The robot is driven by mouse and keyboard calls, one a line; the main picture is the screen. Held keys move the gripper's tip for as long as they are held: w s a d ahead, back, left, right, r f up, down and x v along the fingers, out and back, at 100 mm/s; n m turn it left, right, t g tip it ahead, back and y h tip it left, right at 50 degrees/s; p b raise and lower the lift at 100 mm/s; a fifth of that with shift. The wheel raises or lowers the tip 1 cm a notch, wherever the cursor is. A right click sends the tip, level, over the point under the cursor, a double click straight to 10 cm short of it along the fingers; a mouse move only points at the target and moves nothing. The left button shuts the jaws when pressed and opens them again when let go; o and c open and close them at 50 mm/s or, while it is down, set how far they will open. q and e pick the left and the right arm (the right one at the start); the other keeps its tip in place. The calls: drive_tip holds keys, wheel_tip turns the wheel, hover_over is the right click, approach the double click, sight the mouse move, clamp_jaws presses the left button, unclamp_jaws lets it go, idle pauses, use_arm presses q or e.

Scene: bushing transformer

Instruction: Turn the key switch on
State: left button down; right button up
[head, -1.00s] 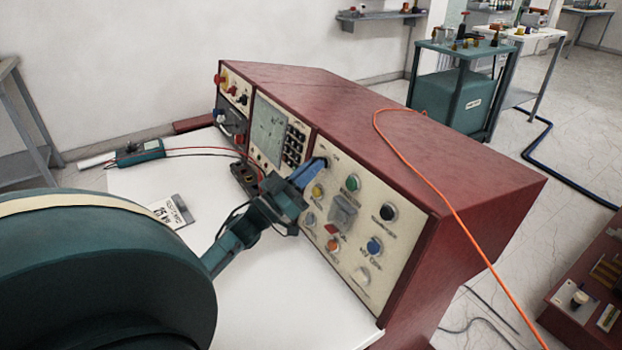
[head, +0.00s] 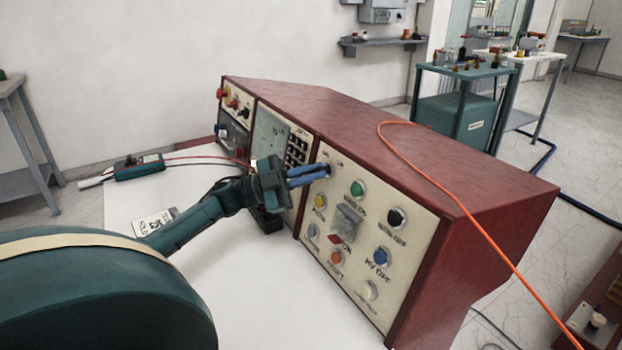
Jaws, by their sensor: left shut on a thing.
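The red control box (head: 440,175) stands on a white tabletop, its cream panel facing left and toward me. My left gripper (head: 322,172) reaches in from the left, its blue fingers touching the panel's upper left part. It is shut on the key switch (head: 329,169), which is mostly hidden by the fingertips, so its turn angle cannot be told. My right gripper is not in view.
An orange cable (head: 455,205) lies over the box top and hangs down its right side. A handheld meter (head: 138,168) with red leads lies at the table's back left. A label card (head: 154,222) lies near my arm. The table front (head: 265,300) is clear.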

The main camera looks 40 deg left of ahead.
use_arm(q)
drive_tip(key=shift+m+g, duration=0.3)
drive_tip(key=shift+m, duration=0.1)
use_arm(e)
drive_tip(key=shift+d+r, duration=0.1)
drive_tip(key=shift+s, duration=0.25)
use_arm(q)
drive_tip(key=c, duration=1.6)
unclamp_jaws()
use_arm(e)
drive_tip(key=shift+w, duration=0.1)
use_arm(q)
drive_tip(key=shift+a, duration=0.1)
drive_tip(key=b+v, duration=0.1)
drive_tip(key=v, duration=1.2)
drive_tip(key=shift+a, duration=0.1)
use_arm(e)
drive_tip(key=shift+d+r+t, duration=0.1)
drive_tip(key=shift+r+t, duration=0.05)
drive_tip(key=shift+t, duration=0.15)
